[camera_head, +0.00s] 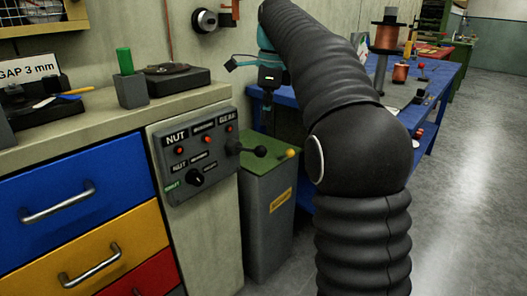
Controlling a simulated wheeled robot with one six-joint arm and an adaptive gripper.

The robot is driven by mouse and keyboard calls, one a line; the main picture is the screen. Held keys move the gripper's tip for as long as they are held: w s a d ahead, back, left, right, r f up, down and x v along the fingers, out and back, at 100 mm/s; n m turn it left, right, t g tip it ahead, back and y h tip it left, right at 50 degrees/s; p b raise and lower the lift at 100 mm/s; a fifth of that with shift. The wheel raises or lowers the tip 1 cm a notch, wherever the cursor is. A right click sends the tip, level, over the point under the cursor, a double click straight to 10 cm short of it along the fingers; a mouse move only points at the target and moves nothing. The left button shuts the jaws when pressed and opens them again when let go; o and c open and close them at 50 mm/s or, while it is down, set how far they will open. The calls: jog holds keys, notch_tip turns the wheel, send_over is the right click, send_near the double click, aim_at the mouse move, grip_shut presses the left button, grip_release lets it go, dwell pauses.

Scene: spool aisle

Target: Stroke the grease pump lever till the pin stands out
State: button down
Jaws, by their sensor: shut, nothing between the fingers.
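My gripper (267,106) points down from the teal wrist, above and behind a grey-green box (270,228). It looks narrow and shut, with nothing seen in it; its tips are small and dark. The box has a green top and an orange label too small to read. A yellow knob (291,153) shows at the top of the box. A lever with a black ball end (260,151) sticks out to the right from a grey control panel (215,165). The gripper is above the knob and the ball, apart from both. I cannot tell which is the grease pump lever. I cannot make out a pin.
A drawer cabinet with a blue drawer (90,185) and a yellow drawer (110,240) stands at the left. A green-topped block (131,88) stands on its worktop. A blue bench (447,82) with copper spools is behind my arm. The floor (470,200) at right is clear.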

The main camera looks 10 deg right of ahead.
aim_at(265, 148)
jog(key=shift+d, duration=0.1)
jog(key=f, duration=0.2)
jog(key=f+b, duration=0.1)
jog(key=f, duration=0.2)
jog(key=shift+a+f, duration=0.25)
jog(key=shift+f, duration=0.1)
jog(key=shift+a+f+b, duration=0.1)
jog(key=shift+f+b, duration=0.55)
jog(key=shift+b, duration=0.25)
jog(key=shift+f+b, duration=1.1)
jog(key=shift+f, duration=1.1)
